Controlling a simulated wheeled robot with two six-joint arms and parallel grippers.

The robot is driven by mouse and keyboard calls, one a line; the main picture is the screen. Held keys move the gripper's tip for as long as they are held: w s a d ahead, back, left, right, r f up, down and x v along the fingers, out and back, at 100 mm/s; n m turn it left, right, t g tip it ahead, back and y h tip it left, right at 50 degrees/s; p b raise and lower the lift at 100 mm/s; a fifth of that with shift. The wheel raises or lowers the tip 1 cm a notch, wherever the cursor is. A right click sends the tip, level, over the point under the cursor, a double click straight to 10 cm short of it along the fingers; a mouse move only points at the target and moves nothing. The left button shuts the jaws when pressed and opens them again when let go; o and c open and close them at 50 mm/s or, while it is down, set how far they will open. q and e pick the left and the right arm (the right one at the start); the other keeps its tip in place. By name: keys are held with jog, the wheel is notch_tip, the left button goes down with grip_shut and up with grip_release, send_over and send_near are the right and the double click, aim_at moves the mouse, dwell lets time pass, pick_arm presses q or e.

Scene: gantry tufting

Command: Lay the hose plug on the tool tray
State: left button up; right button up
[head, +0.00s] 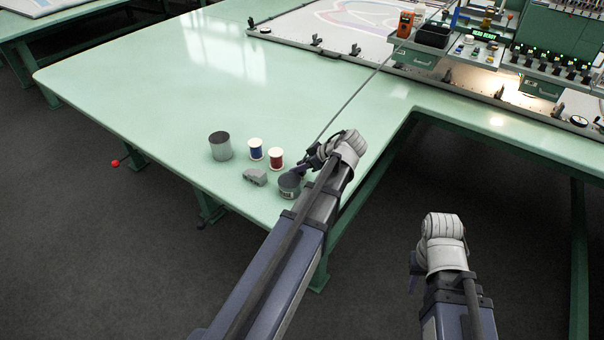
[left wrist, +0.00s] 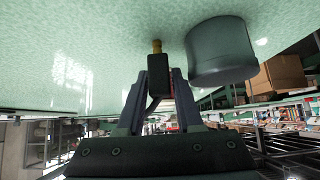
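The hose plug (left wrist: 158,76), a dark block with a brass tip, is between the fingertips of my left gripper (left wrist: 160,84) in the left wrist view. Both fingers appear to touch its sides, and its brass tip points toward the table. In the head view my left gripper (head: 300,172) is low over the table near its front right edge, and my wrist hides the plug. My right gripper (head: 415,270) is off the table over the floor, mostly hidden by its wrist. A grey tray (head: 400,46) at the back right, likely the tool tray, bears an orange meter and a black bin.
A dark grey can (head: 289,186) stands right beside my left gripper and also shows in the left wrist view (left wrist: 220,52). Close by are a grey block (head: 255,177), a blue spool (head: 255,149), a red spool (head: 276,158) and a larger can (head: 220,146).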

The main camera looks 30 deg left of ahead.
pick_arm(q)
jog(key=shift+b+x, duration=0.4)
jog(key=shift+x, duration=0.7)
jog(key=shift+d, duration=0.1)
grip_shut()
